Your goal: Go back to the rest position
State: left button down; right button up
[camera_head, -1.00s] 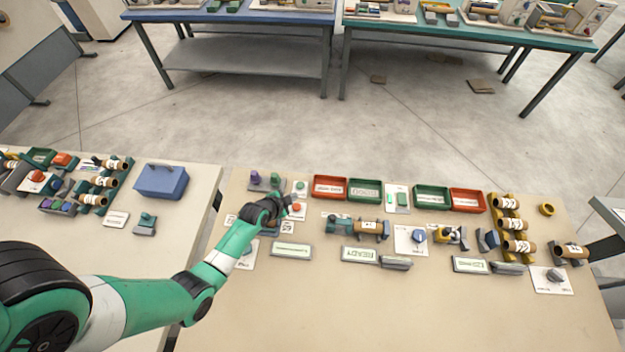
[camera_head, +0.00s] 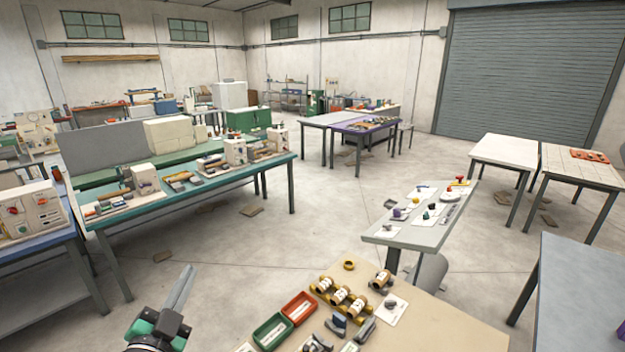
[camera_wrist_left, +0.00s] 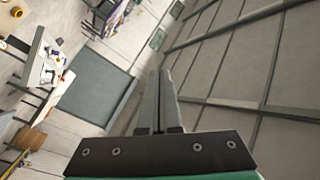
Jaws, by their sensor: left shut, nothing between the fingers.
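My left gripper (camera_head: 180,292) rises at the bottom of the head view, left of the tan work table (camera_head: 455,325). Its long grey fingers point up and are together, with nothing between them. In the left wrist view the shut fingers (camera_wrist_left: 158,100) point towards the upper wall and ceiling, clear of any object. My right gripper is in neither view.
The tan table holds a green tray (camera_head: 272,332), a red tray (camera_head: 299,307) and a yellow rack (camera_head: 342,298) with labelled rolls. A grey table (camera_head: 400,236) with small parts stands behind it. A teal bench (camera_head: 190,193) stands at left. Open floor lies between them.

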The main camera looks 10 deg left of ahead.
pick_arm(q)
jog(key=s+d+r+t+h, duration=0.1)
jog(key=s+d+r+t, duration=0.15)
jog(key=r, duration=0.45)
jog(key=s+d+r+t+h, duration=0.1)
jog(key=d+r, duration=0.3)
jog(key=r, duration=0.4)
jog(key=s+d+r+n+t+h, duration=0.25)
jog(key=s+r+n+t, duration=0.2)
jog(key=s+r, duration=1.15)
notch_tip(320, 180, up, 14)
jog(key=n+p, duration=0.2)
jog(key=p, duration=1.2)
jog(key=shift+d+r+y+p, duration=0.15)
jog(key=shift+d+y+p, duration=0.1)
jog(key=shift+y+p, duration=0.2)
